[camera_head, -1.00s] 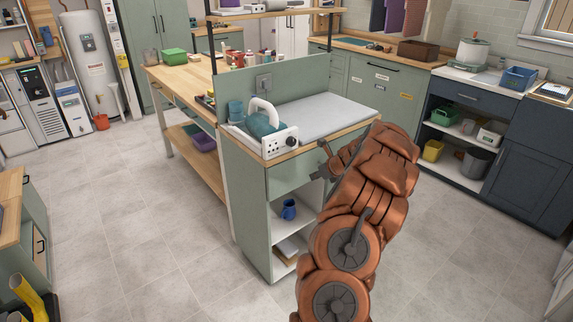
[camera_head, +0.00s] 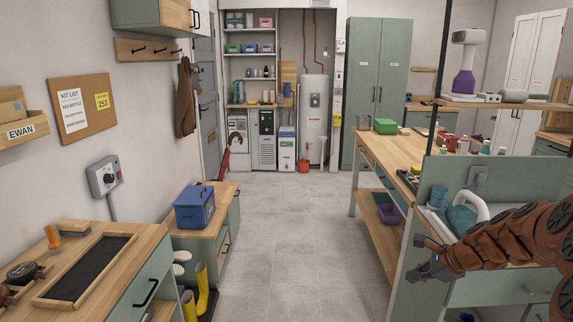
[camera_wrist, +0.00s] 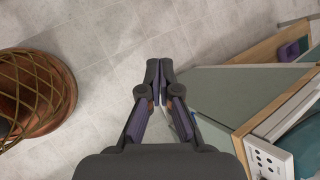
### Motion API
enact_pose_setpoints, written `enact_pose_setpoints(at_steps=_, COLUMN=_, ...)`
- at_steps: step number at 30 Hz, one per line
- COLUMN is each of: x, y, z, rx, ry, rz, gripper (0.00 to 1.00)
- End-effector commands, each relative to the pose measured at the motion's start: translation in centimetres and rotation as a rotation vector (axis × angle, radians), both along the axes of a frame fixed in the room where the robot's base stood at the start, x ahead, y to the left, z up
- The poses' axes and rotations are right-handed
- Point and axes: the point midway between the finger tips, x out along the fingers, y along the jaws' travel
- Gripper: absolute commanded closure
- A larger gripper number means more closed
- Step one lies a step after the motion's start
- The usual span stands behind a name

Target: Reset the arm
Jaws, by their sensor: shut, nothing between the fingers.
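My gripper (camera_head: 427,264) is at the lower right of the head view, at the end of my copper-coloured arm. It is in front of the green end side of the workbench unit (camera_head: 408,285). In the wrist view my gripper (camera_wrist: 158,70) has its fingertips together with nothing between them. The floor and the green panel (camera_wrist: 215,88) of the unit lie beyond the fingertips. The arm hides part of the unit's top and front.
A teal appliance with a white handle (camera_head: 463,218) sits on the unit close to my arm. Its white control panel (camera_wrist: 266,160) shows at the wrist view's lower right. The tiled aisle (camera_head: 285,240) is clear. A wooden-topped cabinet (camera_head: 130,262) stands at left, with yellow boots (camera_head: 202,288).

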Motion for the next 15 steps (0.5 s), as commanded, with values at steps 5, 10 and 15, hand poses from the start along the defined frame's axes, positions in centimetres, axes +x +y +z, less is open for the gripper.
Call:
enact_pose_setpoints(at_steps=5, x=-3.6, y=7.9, z=1.8, rx=-0.125, ry=-0.006, rz=0.320, gripper=1.00)
enact_pose_setpoints(at_steps=10, x=-8.3, y=13.8, z=2.8, rx=-0.238, ry=-0.010, rz=0.618, gripper=1.00)
enact_pose_setpoints(at_steps=15, x=-13.8, y=17.9, z=3.2, rx=-0.344, ry=-0.008, rz=0.904, gripper=1.00)
